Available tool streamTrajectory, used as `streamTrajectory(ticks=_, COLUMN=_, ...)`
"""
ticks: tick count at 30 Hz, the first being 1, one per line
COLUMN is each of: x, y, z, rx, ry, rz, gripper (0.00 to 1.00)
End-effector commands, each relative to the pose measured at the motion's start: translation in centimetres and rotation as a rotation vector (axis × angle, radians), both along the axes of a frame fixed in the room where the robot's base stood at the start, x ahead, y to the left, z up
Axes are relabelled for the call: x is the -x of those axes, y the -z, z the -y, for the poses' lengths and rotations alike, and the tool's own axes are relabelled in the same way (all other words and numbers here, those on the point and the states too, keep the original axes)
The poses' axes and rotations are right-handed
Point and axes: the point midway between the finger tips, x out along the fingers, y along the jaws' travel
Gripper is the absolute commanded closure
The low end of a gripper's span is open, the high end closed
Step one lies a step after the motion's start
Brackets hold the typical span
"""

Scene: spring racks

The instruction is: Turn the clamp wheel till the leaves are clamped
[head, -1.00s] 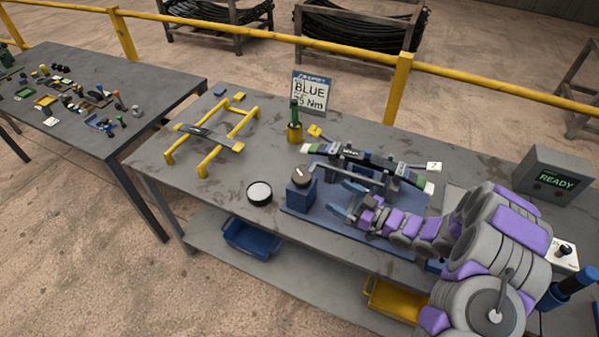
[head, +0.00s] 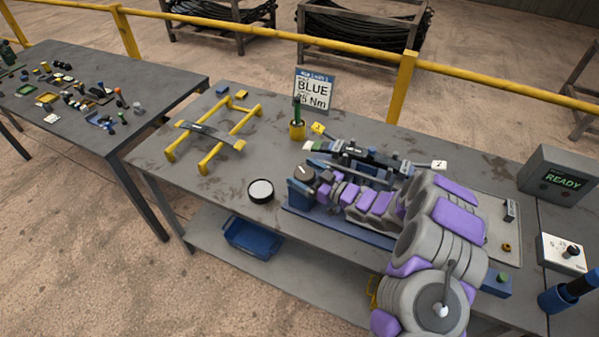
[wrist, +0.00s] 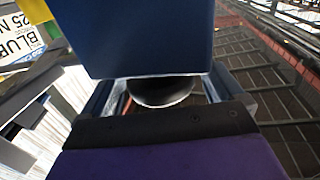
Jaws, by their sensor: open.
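My gripper (head: 320,184) is open, close to the right side of the wheel's block. In the wrist view a blue block (wrist: 135,35) fills the top. A dark rounded part (wrist: 160,92) shows below it, between the spread fingers of my gripper (wrist: 163,84). I cannot tell whether the fingers touch it.
A sign reading BLUE (head: 314,90) and a yellow cup with a green-handled tool (head: 297,130) stand behind. A yellow rack (head: 208,138) and a round black-rimmed dish (head: 261,191) are to the left. A READY box (head: 560,176) stands at right.

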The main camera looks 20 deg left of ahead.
Motion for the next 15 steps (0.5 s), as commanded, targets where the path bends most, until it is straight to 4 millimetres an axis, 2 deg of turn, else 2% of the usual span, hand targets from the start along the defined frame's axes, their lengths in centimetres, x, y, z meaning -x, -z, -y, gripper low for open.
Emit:
streamTrajectory(ticks=6, x=-0.3, y=0.1, z=-1.7, rx=-0.001, ry=-0.002, rz=-0.002, gripper=0.06)
streamTrajectory(ticks=15, x=-0.5, y=0.0, z=-2.0, rx=-0.001, ry=0.000, rz=-0.002, gripper=0.06)
